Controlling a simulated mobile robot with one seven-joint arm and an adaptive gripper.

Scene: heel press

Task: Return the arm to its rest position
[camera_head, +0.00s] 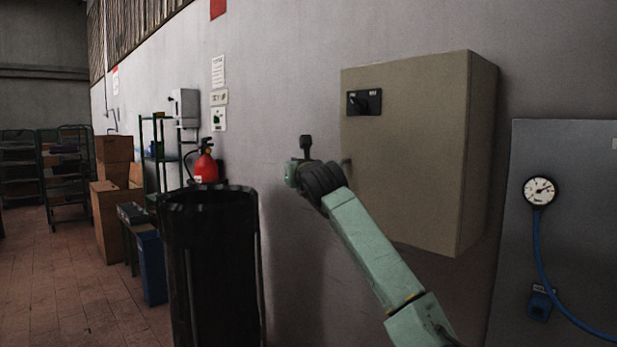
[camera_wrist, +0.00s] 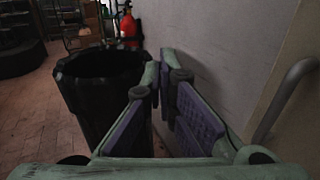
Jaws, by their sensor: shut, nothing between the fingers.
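My gripper (camera_wrist: 163,62) is shut and empty. In the wrist view its two green fingers with purple pads come together at the tips. In the head view my arm reaches up from the bottom right, and its end (camera_head: 292,175) is in front of the grey wall, left of a beige wall cabinet (camera_head: 400,150). The fingers are mostly hidden there. The cabinet has a black rotary switch (camera_head: 364,102) on its front. A curved grey handle (camera_wrist: 285,98) shows right of my fingers in the wrist view, apart from them.
A black bin (camera_head: 212,265) stands left of my arm; it also shows in the wrist view (camera_wrist: 95,95). A red extinguisher (camera_head: 205,167) hangs behind it. A grey panel (camera_head: 570,220) with a gauge (camera_head: 540,191) and blue hose is at right. Floor (camera_head: 60,290) is open at left.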

